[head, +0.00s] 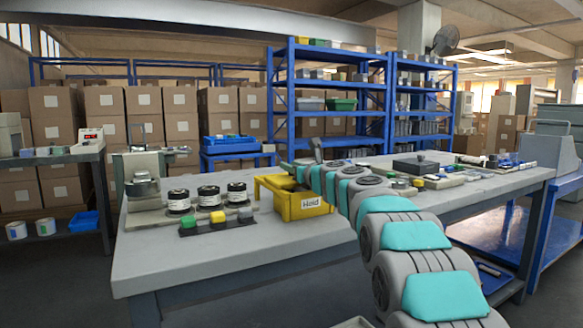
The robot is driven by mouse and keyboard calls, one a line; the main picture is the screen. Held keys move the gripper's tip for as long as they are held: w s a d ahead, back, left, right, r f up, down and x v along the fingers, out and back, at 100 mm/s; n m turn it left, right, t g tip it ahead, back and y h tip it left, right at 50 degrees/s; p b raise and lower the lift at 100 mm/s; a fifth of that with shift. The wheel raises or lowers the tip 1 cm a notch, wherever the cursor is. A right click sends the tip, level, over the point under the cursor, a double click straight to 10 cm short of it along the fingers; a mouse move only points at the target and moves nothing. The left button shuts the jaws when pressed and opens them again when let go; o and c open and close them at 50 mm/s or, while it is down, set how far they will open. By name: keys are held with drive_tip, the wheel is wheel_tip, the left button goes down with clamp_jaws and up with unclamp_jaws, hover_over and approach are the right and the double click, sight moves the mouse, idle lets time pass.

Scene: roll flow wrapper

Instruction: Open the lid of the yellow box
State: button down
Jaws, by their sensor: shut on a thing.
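The yellow box (302,206) stands on the grey workbench, with a white label reading "Hold" on its front. Its top shows a dark area inside the yellow rim, and my arm covers its right side. My arm reaches in from the lower right, and its end is over the back right of the box. My gripper (301,172) is small in the view and partly hidden by my wrist. It is shut on the box's lid at the top; the fingertips and the lid's exact angle are hard to make out.
Three dark jars (209,197) and a black strip with green, yellow and grey blocks (217,226) are left of the box. A grey device (143,183) stands at the bench's left end. Small parts and a dark block (416,166) lie to the right. The bench front (200,262) is clear.

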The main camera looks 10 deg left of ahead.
idle(0.9)
drive_tip(key=shift+w+a+r+p, duration=0.25)
drive_tip(key=shift+w+a+p, duration=0.2)
drive_tip(key=shift+p, duration=0.5)
drive_tip(key=p+x, duration=0.2)
drive_tip(key=x, duration=0.1)
drive_tip(key=p+x, duration=0.2)
drive_tip(key=shift+w+f, duration=0.2)
drive_tip(key=shift+f, duration=0.05)
drive_tip(key=c, duration=0.6)
unclamp_jaws()
